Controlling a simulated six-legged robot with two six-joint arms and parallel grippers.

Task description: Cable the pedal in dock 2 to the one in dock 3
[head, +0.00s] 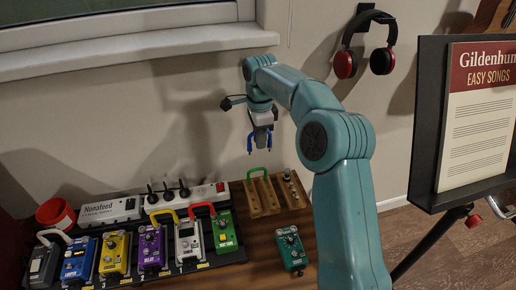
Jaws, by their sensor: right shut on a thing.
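My right gripper (261,136) hangs in front of the wall, above the wooden cable rack. It is shut on a small blue patch cable (249,146), whose two ends point down either side of the jaws. The pedalboard holds a row of pedals: grey (43,265), blue (78,260), yellow (115,254), purple (151,247), white (188,240) and green (225,231). A white cable (54,234) arches by the grey and blue pedals, a yellow cable (163,213) by purple and white, a red cable (202,206) by white and green. Dock numbers are too small to read surely. My left gripper is out of view.
The wooden rack (263,211) holds a green cable (258,171). A teal pedal (291,249) lies loose on the table. A power strip (186,200) with black plugs and a white Nonafoed box (109,211) stand behind the pedals. A red cup (56,213) is at left.

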